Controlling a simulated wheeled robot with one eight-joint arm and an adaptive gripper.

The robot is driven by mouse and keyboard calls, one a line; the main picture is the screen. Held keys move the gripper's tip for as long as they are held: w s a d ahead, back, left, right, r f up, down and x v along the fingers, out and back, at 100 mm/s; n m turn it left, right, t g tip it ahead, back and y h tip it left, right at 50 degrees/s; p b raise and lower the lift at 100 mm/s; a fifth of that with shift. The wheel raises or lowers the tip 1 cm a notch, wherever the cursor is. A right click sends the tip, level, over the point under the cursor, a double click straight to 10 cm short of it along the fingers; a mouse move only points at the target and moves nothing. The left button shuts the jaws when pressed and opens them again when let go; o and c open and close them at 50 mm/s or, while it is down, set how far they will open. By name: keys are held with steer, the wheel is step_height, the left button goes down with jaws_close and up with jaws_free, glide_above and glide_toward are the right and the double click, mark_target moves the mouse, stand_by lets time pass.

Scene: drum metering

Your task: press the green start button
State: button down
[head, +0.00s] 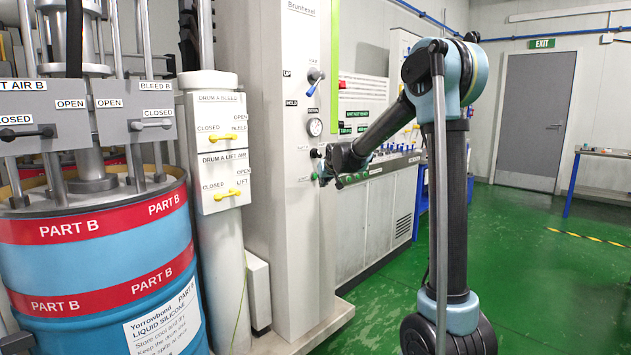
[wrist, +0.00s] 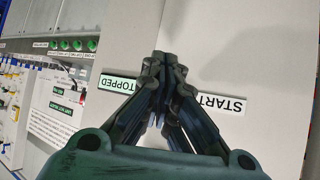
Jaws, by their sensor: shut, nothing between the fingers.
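My gripper (head: 324,176) is shut and empty, with its fingertips close to the front of the tall white cabinet (head: 277,120). A small green spot, seemingly the start button (head: 314,176), shows at the fingertips in the head view. I cannot tell whether they touch it. In the wrist view my gripper (wrist: 168,62) points at the white panel, between the upside-down START label (wrist: 222,103) and the green STOPPED label (wrist: 118,84). The button is hidden behind the fingers there.
Drum valve boxes (head: 219,148) and a blue drum (head: 110,270) stand left. A bench (head: 385,205) with several green knobs lies behind my arm.

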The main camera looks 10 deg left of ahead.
steer(key=shift+a, duration=0.1)
stand_by(0.6)
steer(key=shift+w+a, duration=0.15)
steer(key=shift+a, duration=0.15)
steer(key=shift+w+a, duration=0.3)
stand_by(0.9)
steer(key=shift+s+d, duration=0.55)
steer(key=shift+d, duration=0.15)
steer(key=shift+d, duration=0.1)
stand_by(0.3)
steer(key=shift+s+d, duration=1.55)
steer(key=shift+d, duration=0.3)
